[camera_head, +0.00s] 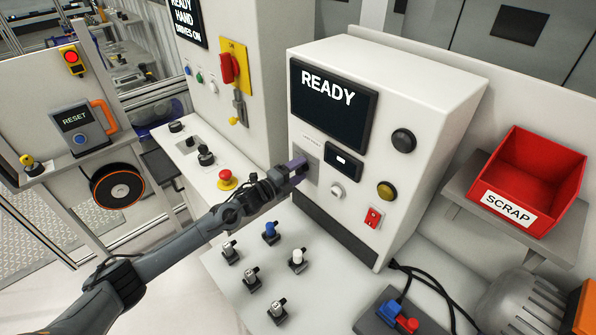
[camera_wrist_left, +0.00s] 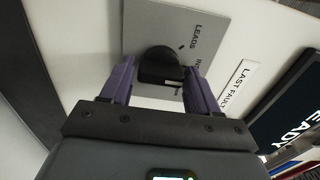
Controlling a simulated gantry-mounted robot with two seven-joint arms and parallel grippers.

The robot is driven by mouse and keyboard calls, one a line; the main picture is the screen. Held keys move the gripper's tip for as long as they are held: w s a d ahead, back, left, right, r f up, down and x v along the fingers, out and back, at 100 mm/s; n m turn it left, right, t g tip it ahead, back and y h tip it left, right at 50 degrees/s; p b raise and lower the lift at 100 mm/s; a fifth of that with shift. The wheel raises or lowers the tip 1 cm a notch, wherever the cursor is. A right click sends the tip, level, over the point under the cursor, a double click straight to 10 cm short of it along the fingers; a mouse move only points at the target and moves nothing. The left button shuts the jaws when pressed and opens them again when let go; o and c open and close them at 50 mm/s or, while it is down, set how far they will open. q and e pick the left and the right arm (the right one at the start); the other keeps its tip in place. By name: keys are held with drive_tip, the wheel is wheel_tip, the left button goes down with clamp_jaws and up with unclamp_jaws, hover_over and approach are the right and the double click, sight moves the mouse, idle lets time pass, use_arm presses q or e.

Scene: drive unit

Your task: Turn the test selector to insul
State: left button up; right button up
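The test selector is a black knob (camera_wrist_left: 160,64) on a grey plate (camera_wrist_left: 160,22) in the left wrist view. The plate carries the printed word LEADS and a partly hidden label starting with IN. I cannot tell which label the knob points to. My left gripper (camera_wrist_left: 160,78) has its two purple fingers on either side of the knob, with narrow gaps showing. In the head view my left gripper (camera_head: 298,168) is at the left part of the white test unit's (camera_head: 395,105) front and hides the knob. My right gripper is not in view.
The unit's screen (camera_head: 333,103) reads READY. A black button (camera_head: 403,140), a yellow button (camera_head: 386,190) and a red switch (camera_head: 373,217) are on its front. Several small switches, one blue-topped (camera_head: 270,231), stand on the bench below. A red scrap bin (camera_head: 533,178) is at right.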

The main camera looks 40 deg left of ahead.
use_arm(q)
drive_tip(key=shift+o, duration=1)
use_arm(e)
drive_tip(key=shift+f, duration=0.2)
use_arm(q)
drive_tip(key=s+a, duration=0.2)
drive_tip(key=s, duration=0.8)
drive_tip(key=shift+s, duration=0.35)
drive_tip(key=shift+s, duration=0.1)
